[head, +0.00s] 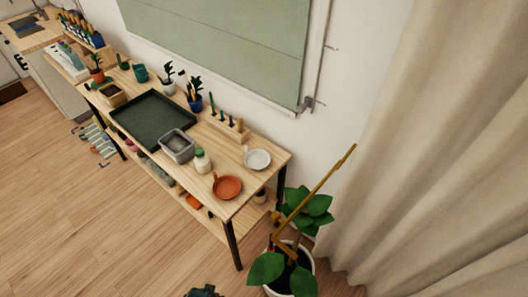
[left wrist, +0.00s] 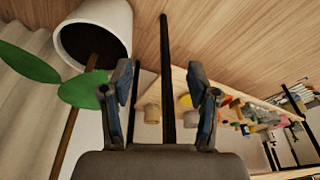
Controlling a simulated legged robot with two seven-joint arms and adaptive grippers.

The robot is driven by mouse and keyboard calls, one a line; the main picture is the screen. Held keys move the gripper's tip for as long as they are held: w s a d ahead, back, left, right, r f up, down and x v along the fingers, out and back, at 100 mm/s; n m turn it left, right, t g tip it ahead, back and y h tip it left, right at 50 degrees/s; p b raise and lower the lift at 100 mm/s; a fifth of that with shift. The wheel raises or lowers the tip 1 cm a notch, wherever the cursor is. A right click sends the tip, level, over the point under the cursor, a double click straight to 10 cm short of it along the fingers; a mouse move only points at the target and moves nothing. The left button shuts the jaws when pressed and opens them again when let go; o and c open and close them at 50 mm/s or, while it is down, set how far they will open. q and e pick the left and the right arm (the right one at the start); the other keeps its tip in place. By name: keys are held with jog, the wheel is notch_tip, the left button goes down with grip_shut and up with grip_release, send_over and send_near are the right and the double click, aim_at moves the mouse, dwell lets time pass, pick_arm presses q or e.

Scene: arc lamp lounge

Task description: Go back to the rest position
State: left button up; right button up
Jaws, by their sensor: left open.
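My left gripper (left wrist: 166,88) is open and empty in the left wrist view. Its two fingers stand wide apart, and a dark table leg passes behind the gap between them. I cannot tell how far the leg is from the fingertips. In the head view only a small dark piece of my own hardware (head: 205,292) shows at the bottom edge, left of the potted plant. My right gripper is in neither view.
A wooden table (head: 262,187) holds a dark green tray (head: 150,119), a grey bin (head: 177,146), a terracotta dish (head: 227,187) and a white dish (head: 257,159). A plant in a white pot (left wrist: 92,30) stands beside it. Curtains (head: 450,150) hang right. Floor at left is largely clear.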

pick_arm(q)
jog(key=s+f+g, duration=0.1)
jog(key=s+f, duration=0.3)
jog(key=f, duration=0.6)
jog(key=s+f, duration=0.4)
jog(key=f, duration=0.5)
jog(key=s+a+f, duration=0.3)
jog(key=s+f, duration=0.6)
jog(key=s, duration=0.4)
jog(key=shift+g, duration=0.4)
